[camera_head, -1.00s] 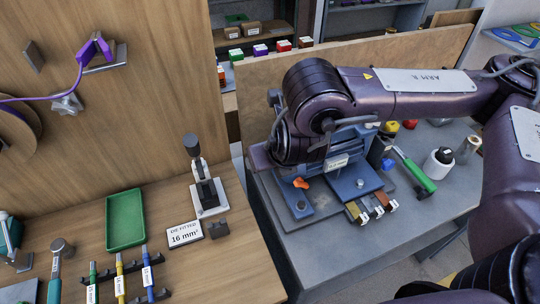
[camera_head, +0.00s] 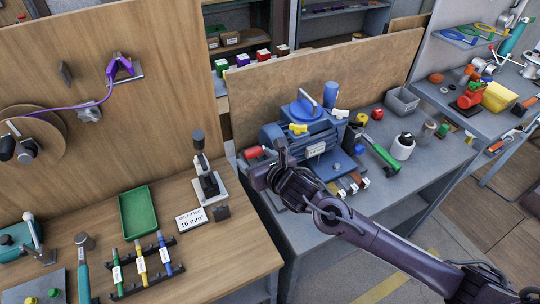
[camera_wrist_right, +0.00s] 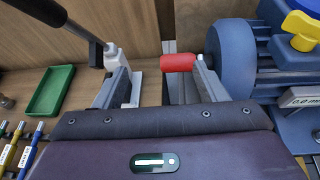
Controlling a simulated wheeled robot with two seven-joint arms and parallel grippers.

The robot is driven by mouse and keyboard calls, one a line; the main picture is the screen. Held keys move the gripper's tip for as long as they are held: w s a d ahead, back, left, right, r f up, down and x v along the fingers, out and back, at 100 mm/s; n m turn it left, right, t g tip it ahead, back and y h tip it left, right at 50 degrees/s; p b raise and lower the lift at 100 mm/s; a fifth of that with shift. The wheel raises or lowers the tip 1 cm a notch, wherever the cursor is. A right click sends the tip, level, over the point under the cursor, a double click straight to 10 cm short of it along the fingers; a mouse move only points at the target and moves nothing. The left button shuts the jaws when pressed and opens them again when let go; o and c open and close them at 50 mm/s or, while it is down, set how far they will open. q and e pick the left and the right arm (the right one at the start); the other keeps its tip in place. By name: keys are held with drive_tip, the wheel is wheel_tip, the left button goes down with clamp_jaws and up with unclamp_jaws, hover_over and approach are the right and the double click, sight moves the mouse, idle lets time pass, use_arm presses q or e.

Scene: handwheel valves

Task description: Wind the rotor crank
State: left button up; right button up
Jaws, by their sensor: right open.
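The blue motor (camera_head: 308,136) stands on the grey bench. The crank's red grip (camera_head: 254,153) shows at its left end; the rest of the crank is mostly hidden. In the right wrist view the red grip (camera_wrist_right: 178,62) lies between the finger lines, nearer the right finger, beside the motor's round blue end (camera_wrist_right: 231,58). My right gripper (camera_head: 267,160) is at the motor's left end, close to the grip. Its two fingers (camera_wrist_right: 160,75) are wide apart and hold nothing. Whether the right finger touches the grip, I cannot tell. My left gripper is not in view.
Left of the motor, a black-handled lever press (camera_head: 205,180) stands on the wooden bench near a green tray (camera_head: 138,211). A green-handled tool (camera_head: 381,157) and a white pot (camera_head: 403,147) lie right of the motor. A board (camera_head: 350,75) rises behind it.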

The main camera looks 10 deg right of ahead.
sight(257, 154)
drive_tip(key=shift+h, duration=0.5)
drive_tip(key=w+f, duration=0.1)
drive_tip(key=w+f+p, duration=0.1)
drive_tip(key=w, duration=0.1)
drive_tip(key=w+d+f, duration=0.1)
drive_tip(key=w, duration=0.1)
drive_tip(key=shift+f, duration=0.35)
drive_tip(key=shift+p+x, duration=0.35)
drive_tip(key=shift+x, duration=0.7)
drive_tip(key=shift+c, duration=0.4)
